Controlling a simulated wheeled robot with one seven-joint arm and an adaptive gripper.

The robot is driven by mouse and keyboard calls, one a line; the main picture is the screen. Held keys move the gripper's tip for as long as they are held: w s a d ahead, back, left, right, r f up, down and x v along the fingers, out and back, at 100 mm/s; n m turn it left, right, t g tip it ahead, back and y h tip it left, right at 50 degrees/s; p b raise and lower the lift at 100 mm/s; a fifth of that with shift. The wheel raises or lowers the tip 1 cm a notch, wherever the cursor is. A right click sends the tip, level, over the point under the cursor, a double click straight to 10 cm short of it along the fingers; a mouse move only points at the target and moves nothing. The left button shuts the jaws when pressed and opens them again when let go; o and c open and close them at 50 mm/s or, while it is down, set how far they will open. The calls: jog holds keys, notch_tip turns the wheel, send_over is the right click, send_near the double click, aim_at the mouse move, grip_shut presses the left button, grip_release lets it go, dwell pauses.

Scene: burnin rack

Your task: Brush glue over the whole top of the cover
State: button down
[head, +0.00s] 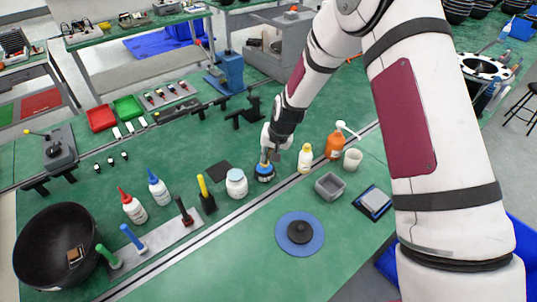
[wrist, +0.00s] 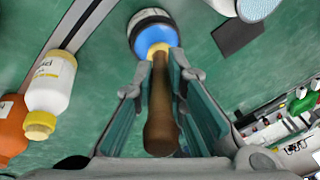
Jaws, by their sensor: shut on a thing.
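My gripper (head: 273,152) is shut on the brown handle of a brush (wrist: 159,110); the handle lies between the two finger pads in the wrist view. A yellow collar at the handle's far end meets a small round blue and black item (wrist: 147,34), which also shows under my gripper in the head view (head: 265,174). I cannot tell whether this item is a pot or part of the brush; the bristles are hidden. A blue disc with a black round piece on it (head: 299,231), possibly the cover, lies on the green bench, right of and nearer than my gripper.
A yellow-capped bottle (head: 305,159), an orange bottle (head: 334,146), a cream cup (head: 353,159) and a grey tray (head: 330,186) stand to the right. A white jar (head: 236,184) stands left, near a dark flat pad (head: 220,171). The bench front is clear around the disc.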

jog(key=shift+f, duration=0.65)
dwell(1.4)
jog(key=shift+r+p, duration=0.55)
jog(key=shift+r, duration=3)
